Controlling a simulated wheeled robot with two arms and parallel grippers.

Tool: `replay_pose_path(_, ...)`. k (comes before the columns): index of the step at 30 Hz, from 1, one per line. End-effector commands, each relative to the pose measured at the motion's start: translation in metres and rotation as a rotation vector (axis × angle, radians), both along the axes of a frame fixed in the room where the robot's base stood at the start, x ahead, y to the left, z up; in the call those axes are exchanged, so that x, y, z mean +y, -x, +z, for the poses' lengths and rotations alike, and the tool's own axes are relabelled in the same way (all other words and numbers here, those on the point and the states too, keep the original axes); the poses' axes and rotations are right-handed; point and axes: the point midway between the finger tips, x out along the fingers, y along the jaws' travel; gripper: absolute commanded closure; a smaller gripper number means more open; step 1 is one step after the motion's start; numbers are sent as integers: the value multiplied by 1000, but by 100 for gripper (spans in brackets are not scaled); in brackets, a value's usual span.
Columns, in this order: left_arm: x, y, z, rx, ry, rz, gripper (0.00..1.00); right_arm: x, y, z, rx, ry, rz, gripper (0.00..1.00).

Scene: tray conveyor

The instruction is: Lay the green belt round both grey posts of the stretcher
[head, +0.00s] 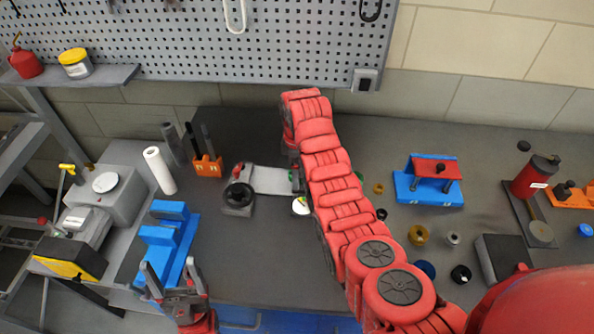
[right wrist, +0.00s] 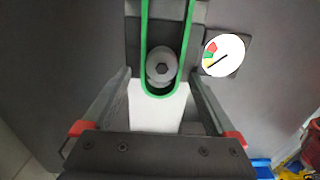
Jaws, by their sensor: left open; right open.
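The green belt (right wrist: 160,95) shows in the right wrist view as a narrow loop. Its near end curves round one grey post (right wrist: 162,66) with a bolt head on top, and both strands run up out of the frame. I cannot tell the belt's height on the post; the other post is out of this view. My right gripper (right wrist: 162,77) is open, its fingers either side of the loop's end, apart from the belt. In the head view the stretcher's pale plate (head: 268,180) lies left of my right arm, which hides part of it. My left gripper (head: 170,270) is open and empty, front left.
A round gauge (right wrist: 223,55) sits beside the stretcher. A black handwheel (head: 238,195) is at its left end. A blue stand (head: 165,240) is near my left gripper. An orange holder (head: 207,166) and white cylinder (head: 160,170) stand behind. Bench is clear in front of the stretcher.

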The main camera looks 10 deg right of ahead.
Motion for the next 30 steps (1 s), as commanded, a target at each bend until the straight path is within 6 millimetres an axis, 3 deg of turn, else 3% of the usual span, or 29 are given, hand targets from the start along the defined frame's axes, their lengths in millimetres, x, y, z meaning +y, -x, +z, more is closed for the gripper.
replay_pose_path(8, 0, 0, 3, 0, 0, 0, 24, 0, -1, 10, -2, 0, 0, 7)
replay_pose_path(11, 0, 0, 7, 0, 0, 0, 24, 0, -2, 29, -8, -1, 0, 7)
replay_pose_path(19, 0, 0, 68, 0, 0, 0, 24, 1, 0, 99, 0, 1, 1, 7)
replay_pose_path(23, 0, 0, 77, 0, 0, 0, 24, 2, 0, 121, -1, 0, 1, 7)
replay_pose_path(30, 0, 0, 73, 0, 0, 0, 24, 1, -1, 157, -3, -1, -1, 7)
